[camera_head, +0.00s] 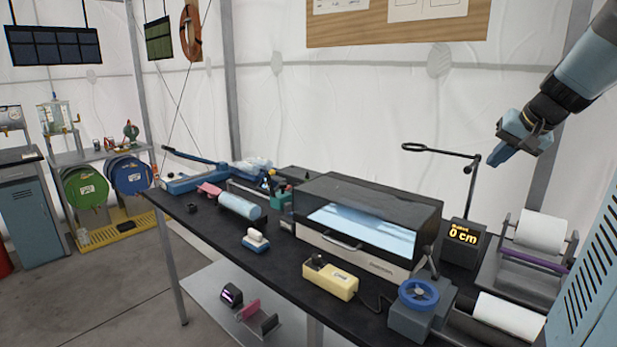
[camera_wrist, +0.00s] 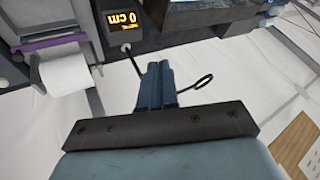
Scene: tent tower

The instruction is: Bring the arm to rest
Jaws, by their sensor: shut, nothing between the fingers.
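My arm reaches in from the upper right in the head view. My gripper (camera_head: 503,158) hangs in the air above the right part of the bench, up and to the right of the black stand with a ring. It also shows in the wrist view (camera_wrist: 156,68), where its two blue fingers are together with nothing between them. The gripper looks apart from everything around it.
The dark workbench (camera_head: 283,270) holds a black-lidded machine (camera_head: 375,204), a display reading 0 cm (camera_head: 464,234), a ring stand (camera_head: 440,151), a blue handwheel (camera_head: 418,294) and white rolls (camera_head: 541,230). A louvred blue cabinet (camera_head: 597,270) stands at the right edge.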

